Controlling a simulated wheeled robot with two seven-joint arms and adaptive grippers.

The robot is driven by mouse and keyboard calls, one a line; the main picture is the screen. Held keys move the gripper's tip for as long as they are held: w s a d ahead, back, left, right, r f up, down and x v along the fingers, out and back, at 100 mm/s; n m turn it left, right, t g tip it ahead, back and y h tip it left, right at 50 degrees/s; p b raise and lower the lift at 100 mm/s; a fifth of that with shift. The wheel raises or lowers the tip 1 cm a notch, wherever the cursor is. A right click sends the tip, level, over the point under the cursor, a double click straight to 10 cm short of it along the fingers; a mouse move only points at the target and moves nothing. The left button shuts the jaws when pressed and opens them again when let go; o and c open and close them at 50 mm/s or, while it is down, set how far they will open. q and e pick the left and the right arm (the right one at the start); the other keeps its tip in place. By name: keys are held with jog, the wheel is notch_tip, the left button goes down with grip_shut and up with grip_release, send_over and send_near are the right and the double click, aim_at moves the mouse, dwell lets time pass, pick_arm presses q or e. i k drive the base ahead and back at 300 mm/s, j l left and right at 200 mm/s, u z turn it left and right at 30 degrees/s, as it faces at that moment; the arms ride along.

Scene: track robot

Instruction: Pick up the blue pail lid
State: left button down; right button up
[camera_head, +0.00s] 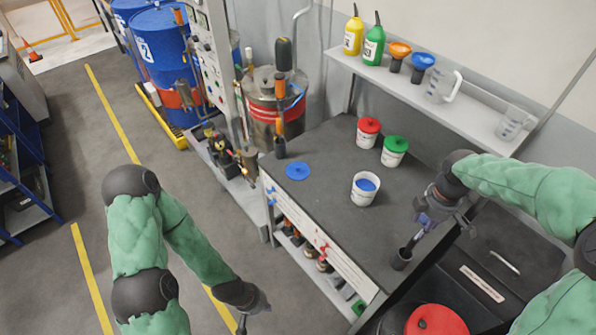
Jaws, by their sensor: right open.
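The blue pail lid (297,171) lies flat on the left part of the dark workbench top (325,200). A white pail (362,197) with blue contents stands uncovered to its right. My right gripper (423,220) is open over the right part of the bench, well to the right of the lid and pail. A dark rod-like piece and a small black cup (401,259) show just below it; I cannot tell whether they touch the gripper. My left gripper (243,323) hangs over the floor at the bottom edge, partly cut off and apart from the lid.
A red-lidded pail (369,131) and a green-lidded pail (394,151) stand at the back. A wall shelf (450,103) holds bottles, funnels and jugs. A grey drum (277,100) stands behind the bench's left end.

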aim_at(296, 170)
jog(key=i+j, duration=0.25)
jog(key=j, duration=0.15)
jog(key=i+j, duration=0.25)
jog(key=j, duration=0.2)
jog(key=i+j, duration=0.25)
jog(key=j, duration=0.15)
jog(key=i+j, duration=0.3)
jog(key=j+z, duration=0.05)
jog(key=j, duration=0.05)
